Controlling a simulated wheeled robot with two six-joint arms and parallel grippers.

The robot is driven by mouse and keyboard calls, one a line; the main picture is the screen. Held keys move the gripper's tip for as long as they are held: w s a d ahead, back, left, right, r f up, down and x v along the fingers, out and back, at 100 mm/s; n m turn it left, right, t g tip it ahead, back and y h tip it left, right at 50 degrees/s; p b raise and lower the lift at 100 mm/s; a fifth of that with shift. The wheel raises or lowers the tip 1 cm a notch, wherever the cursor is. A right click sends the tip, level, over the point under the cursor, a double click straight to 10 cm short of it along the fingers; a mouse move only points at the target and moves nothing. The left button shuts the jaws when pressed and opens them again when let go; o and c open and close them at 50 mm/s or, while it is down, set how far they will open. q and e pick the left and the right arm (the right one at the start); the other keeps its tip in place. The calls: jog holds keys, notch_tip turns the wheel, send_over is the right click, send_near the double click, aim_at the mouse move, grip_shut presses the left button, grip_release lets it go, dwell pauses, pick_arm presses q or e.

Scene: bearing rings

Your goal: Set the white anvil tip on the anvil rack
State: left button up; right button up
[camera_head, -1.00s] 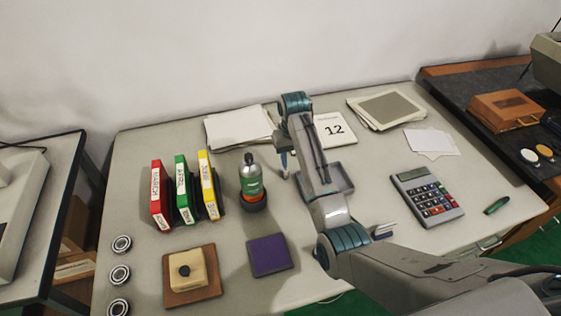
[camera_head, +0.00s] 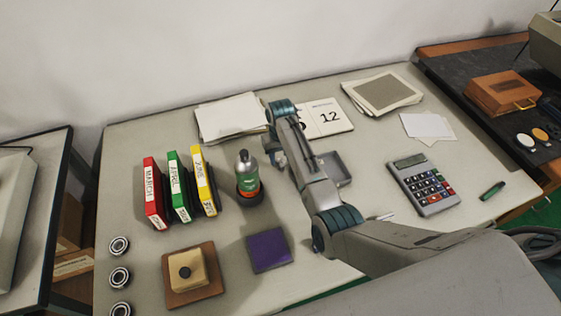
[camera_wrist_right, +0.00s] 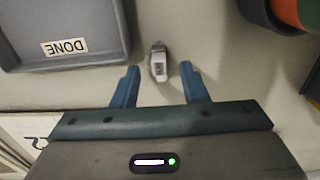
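My right gripper (camera_wrist_right: 158,88) is open in the right wrist view, its two blue fingers spread and empty. A small whitish piece with a grey face (camera_wrist_right: 158,66) lies just ahead of the gap between the fingertips, apart from both. It may be the white anvil tip; I cannot tell for sure. In the head view the right hand (camera_head: 276,152) is low over the back middle of the table, largely hidden by its own arm, and the small piece cannot be made out. I cannot identify an anvil rack. My left gripper is not in view.
A grey tray labelled DONE (camera_wrist_right: 65,60) stands left of the piece; it also shows beside my forearm (camera_head: 338,168). A bottle (camera_head: 248,175), upright binders (camera_head: 178,188), a purple pad (camera_head: 268,250), a calculator (camera_head: 422,186) and bearing rings (camera_head: 119,276) occupy the table.

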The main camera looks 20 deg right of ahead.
jog(key=shift+s+f, duration=0.1)
jog(key=shift+f, duration=0.9)
grip_shut()
jog(key=shift+r, duration=0.1)
